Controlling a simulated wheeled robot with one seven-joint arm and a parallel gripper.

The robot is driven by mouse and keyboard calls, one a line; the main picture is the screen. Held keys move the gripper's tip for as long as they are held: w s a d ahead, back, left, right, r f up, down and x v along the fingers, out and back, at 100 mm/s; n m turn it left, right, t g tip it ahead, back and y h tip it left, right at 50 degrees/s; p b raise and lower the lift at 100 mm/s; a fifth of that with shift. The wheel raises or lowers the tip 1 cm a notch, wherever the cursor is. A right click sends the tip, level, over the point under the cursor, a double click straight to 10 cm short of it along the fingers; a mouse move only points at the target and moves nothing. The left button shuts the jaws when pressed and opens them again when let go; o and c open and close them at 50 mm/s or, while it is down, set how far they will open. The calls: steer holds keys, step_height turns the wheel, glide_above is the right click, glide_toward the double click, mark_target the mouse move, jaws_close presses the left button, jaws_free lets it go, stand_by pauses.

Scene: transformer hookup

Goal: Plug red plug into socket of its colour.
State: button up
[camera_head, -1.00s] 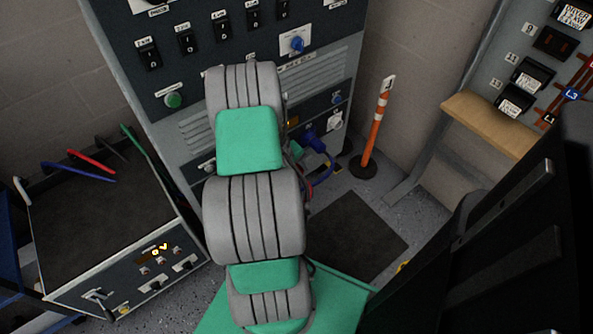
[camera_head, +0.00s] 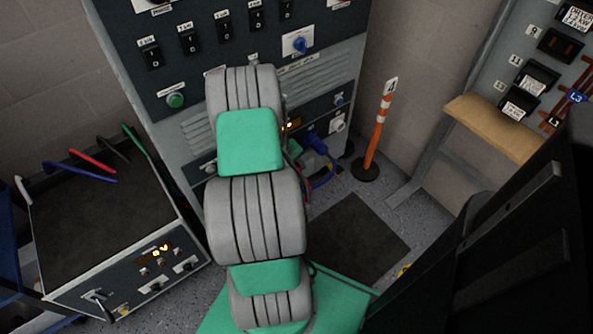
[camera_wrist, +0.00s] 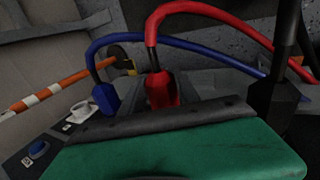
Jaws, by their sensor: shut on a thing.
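The red plug (camera_wrist: 162,92) stands in the middle of the wrist view, with its red cable arching up and to the right. My gripper (camera_wrist: 165,120) shows as a green body with a black edge across the bottom of that view. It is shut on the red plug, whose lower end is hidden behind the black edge. The red socket cannot be made out. In the head view my grey and green arm reaches to the cabinet front and hides the gripper and the red plug.
A blue plug (camera_wrist: 105,98) with a blue cable is left of the red one, and a black plug (camera_wrist: 275,98) is at right. A white socket (camera_wrist: 80,112) and blue knob (camera_wrist: 38,149) are on the panel. An orange-white post (camera_head: 378,130) stands right of the cabinet (camera_head: 190,95).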

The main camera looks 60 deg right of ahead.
steer(key=shift+w+d+b, duration=0.35)
steer(key=shift+w+d, duration=0.1)
steer(key=shift+w, duration=0.35)
steer(key=o, duration=1.6)
steer(key=p+v, duration=0.6)
steer(key=v, duration=0.1)
steer(key=p+v, duration=0.2)
steer(key=v, duration=0.6)
steer(key=shift+s+a+f, duration=0.1)
